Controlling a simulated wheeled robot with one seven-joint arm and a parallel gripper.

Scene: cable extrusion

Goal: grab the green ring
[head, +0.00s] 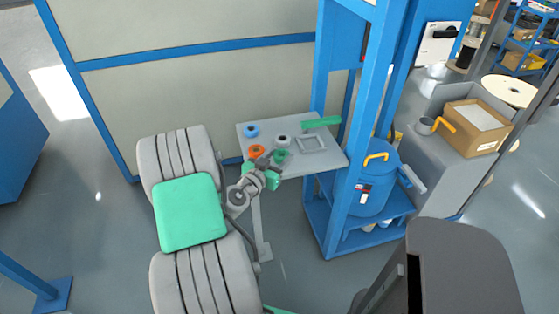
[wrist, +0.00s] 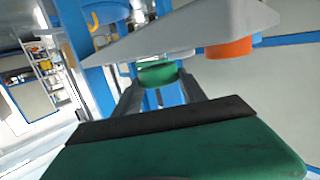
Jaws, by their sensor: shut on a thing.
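The green ring (wrist: 157,74) is between the two fingertips of my gripper (wrist: 160,84) in the wrist view, which shows the scene upside down. My gripper is shut on it. The ring appears held clear of the table top (wrist: 170,30), with a gap between them. In the head view, my gripper (head: 278,163) is over the front edge of the small grey table (head: 325,160), and the green ring (head: 282,155) shows at its tip, partly hidden by the fingers.
On the table are a blue ring (head: 251,131), an orange ring (head: 257,151), a grey ring (head: 283,140), a grey square frame (head: 311,145) and a green bar (head: 321,122). A blue machine frame (head: 350,150) stands close at the table's right.

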